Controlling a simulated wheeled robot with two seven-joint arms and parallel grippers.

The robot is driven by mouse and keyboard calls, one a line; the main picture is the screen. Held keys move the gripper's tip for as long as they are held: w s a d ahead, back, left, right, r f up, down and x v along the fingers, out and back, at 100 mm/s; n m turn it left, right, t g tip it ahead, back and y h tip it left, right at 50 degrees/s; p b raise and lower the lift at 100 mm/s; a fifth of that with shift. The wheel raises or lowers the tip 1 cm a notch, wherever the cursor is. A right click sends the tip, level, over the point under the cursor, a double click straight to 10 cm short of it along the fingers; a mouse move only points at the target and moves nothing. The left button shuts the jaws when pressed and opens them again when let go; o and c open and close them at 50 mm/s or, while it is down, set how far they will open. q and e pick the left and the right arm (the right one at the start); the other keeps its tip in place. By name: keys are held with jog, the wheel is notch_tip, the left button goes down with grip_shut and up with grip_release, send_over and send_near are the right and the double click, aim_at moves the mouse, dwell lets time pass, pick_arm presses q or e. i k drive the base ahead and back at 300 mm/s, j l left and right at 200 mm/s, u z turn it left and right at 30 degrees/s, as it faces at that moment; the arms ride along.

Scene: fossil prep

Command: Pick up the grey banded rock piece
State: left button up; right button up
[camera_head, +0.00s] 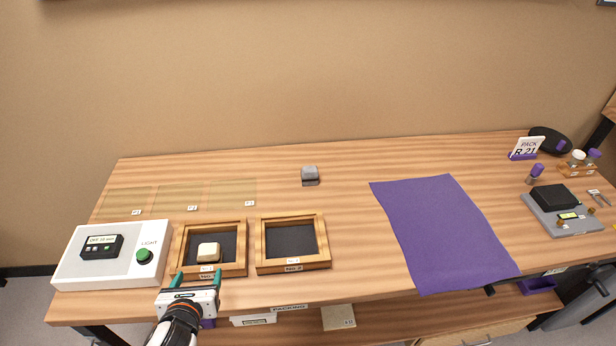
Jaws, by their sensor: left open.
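The grey banded rock piece (310,175) stands alone on the bare wood of the table (345,220), near the middle and toward the back. It looks like a small grey block with a darker lower band. My left gripper (196,276) is at the front edge of the left wooden tray, with its two green-tipped fingers apart and nothing between them. It is well to the left of and nearer than the grey rock piece. My right gripper is not in view.
A cream block (209,252) lies in the left wooden tray (241,247); the right wooden tray (325,246) is empty. A white light box (70,265) stands at left. A purple mat (440,230) covers the right middle. A scale (570,224) and small bottles stand far right.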

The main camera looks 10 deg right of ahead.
aim_at(310, 176)
jog(key=i+l+z, duration=0.25)
jog(key=i+l, duration=0.2)
jog(key=i+l+z, duration=0.3)
jog(key=i+l, duration=0.15)
